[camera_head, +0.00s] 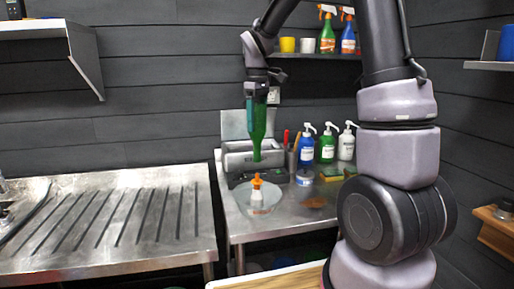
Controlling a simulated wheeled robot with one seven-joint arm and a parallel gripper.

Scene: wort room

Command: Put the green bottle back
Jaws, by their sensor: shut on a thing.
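My gripper (258,101) is shut on a slim green bottle (259,138). The bottle hangs close to upright, and the gripper hides its top part. In this view its lower end overlaps the front of a grey metal box-like appliance (240,157). I cannot tell whether it touches anything there. A green pump bottle (326,150) with a white label stands on the steel counter to the right. A green spray bottle (327,37) with an orange label stands on the wall shelf.
The steel counter (245,228) also holds a glass bowl (258,205) with an orange-topped bottle, a blue pump bottle (307,151) and a white pump bottle (346,145). A grooved steel drainboard (180,195) at left is mostly clear. The wall shelf (300,55) holds cups.

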